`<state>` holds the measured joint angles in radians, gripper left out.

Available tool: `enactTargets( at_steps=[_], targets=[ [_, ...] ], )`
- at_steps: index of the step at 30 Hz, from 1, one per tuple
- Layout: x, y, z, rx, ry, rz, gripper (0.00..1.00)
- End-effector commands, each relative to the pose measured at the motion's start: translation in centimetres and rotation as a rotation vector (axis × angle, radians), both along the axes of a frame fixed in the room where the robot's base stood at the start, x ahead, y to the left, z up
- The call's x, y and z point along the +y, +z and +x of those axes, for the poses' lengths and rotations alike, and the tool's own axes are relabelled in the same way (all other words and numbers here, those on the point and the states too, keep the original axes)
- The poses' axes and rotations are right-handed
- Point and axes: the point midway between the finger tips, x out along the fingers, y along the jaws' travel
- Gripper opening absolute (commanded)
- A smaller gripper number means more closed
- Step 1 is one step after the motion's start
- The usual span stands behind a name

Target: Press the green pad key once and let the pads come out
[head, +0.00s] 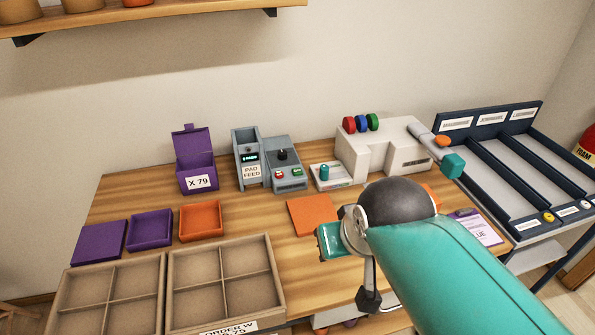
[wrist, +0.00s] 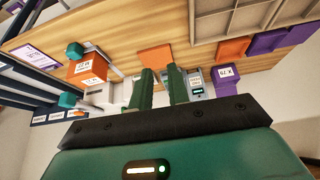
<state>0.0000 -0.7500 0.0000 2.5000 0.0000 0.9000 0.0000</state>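The pad feed (head: 248,172) is a grey upright unit with a small lit display at the back of the table. Beside it on the right is a grey control box (head: 284,152) with a black knob, a red key (head: 280,174) and the green pad key (head: 297,172). The feed also shows, inverted, in the wrist view (wrist: 197,91); its keys are too small to make out there. My gripper (wrist: 160,69) has its two green fingers apart with nothing visible between them. In the head view its teal hand is right and in front of the keys, apart from them; its fingertips are hidden.
A purple box (head: 196,163) labelled X 79 stands left of the feed. A white press (head: 382,150) stands to the right. An orange mat (head: 312,216) lies in front of the control box. Divided trays (head: 222,290) and small purple and orange trays fill the front left.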

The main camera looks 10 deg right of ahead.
Motion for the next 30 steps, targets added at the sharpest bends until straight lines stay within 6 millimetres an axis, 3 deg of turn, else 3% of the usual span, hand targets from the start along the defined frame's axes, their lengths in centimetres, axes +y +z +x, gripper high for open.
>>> enactTargets(
  at_steps=[3, 30],
  targets=[
    [0.00, 0.00, 0.00, 0.000, 0.000, 0.000, 0.00],
    [0.00, 0.00, 0.00, 0.000, 0.000, 0.000, 0.00]
  ],
)
